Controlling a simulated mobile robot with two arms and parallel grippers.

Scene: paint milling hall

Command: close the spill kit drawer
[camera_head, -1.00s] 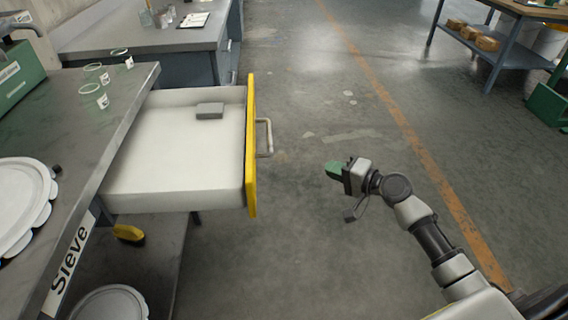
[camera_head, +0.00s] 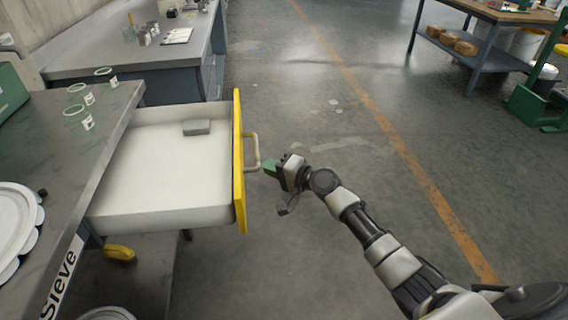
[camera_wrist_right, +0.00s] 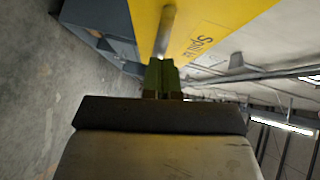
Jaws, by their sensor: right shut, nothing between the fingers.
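The spill kit drawer (camera_head: 165,165) is pulled out from under the bench, with a white inside and a yellow front (camera_head: 239,160). A pale bar handle (camera_head: 256,152) stands out from the front. My right gripper (camera_head: 268,168) is shut and empty, its green fingertips just to the right of the handle in the head view. In the right wrist view the gripper (camera_wrist_right: 162,76) points at the yellow front (camera_wrist_right: 225,28) and the handle bar (camera_wrist_right: 165,32); I cannot tell whether it touches. My left gripper is not in view.
A grey block (camera_head: 197,127) lies inside the drawer. Small jars and white lids rest on the grey bench (camera_head: 110,125). A second bench (camera_head: 130,60) stands behind. The floor (camera_head: 330,130) right of the drawer is clear up to a wooden-topped table (camera_head: 500,15).

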